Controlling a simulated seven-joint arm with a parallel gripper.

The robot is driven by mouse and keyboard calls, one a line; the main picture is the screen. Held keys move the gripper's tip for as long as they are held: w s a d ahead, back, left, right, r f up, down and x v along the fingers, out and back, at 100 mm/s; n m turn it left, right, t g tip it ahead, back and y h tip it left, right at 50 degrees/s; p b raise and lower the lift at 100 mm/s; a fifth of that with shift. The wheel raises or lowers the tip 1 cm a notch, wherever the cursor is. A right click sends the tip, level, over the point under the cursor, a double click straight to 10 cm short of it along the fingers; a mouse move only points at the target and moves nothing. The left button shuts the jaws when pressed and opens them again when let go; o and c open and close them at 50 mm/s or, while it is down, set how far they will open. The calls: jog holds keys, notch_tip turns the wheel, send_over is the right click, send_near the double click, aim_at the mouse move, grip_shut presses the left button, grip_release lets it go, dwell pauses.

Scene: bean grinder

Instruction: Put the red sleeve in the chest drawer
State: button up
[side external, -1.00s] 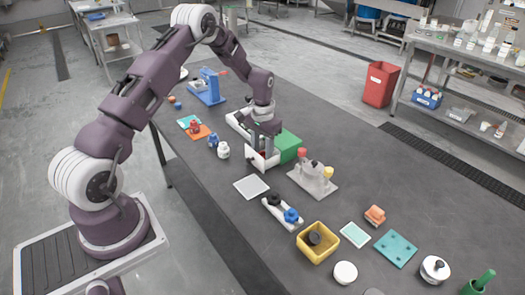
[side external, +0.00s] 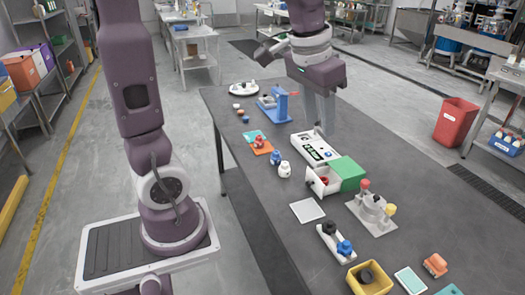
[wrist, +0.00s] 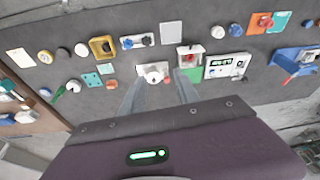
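The chest is a green box (side external: 348,172) with a white drawer (side external: 322,188) pulled out at its left side. A small red piece, which looks like the red sleeve (side external: 324,181), lies inside the drawer. The wrist view also shows the drawer (wrist: 188,48), the red piece (wrist: 189,59) and the green chest (wrist: 191,75). My gripper (side external: 323,130) is raised above the table behind the chest, fingers pointing down. In the wrist view its two fingers (wrist: 158,82) are spread apart with nothing held between them.
A white device with a dark panel (side external: 314,148) lies behind the drawer. A blue stand (side external: 275,106) is farther back. A pale square (side external: 307,210) and a yellow bin (side external: 370,278) are nearer.

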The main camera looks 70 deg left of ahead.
jog(key=s+d+t, duration=0.1)
jog(key=s+d, duration=0.1)
jog(key=s, duration=0.6)
jog(key=s+d+m+t, duration=0.1)
jog(key=s+d, duration=0.2)
jog(key=s, duration=0.5)
jog(key=shift+d+f+h, duration=0.3)
jog(key=shift+f, duration=0.1)
jog(key=shift+c, duration=0.2)
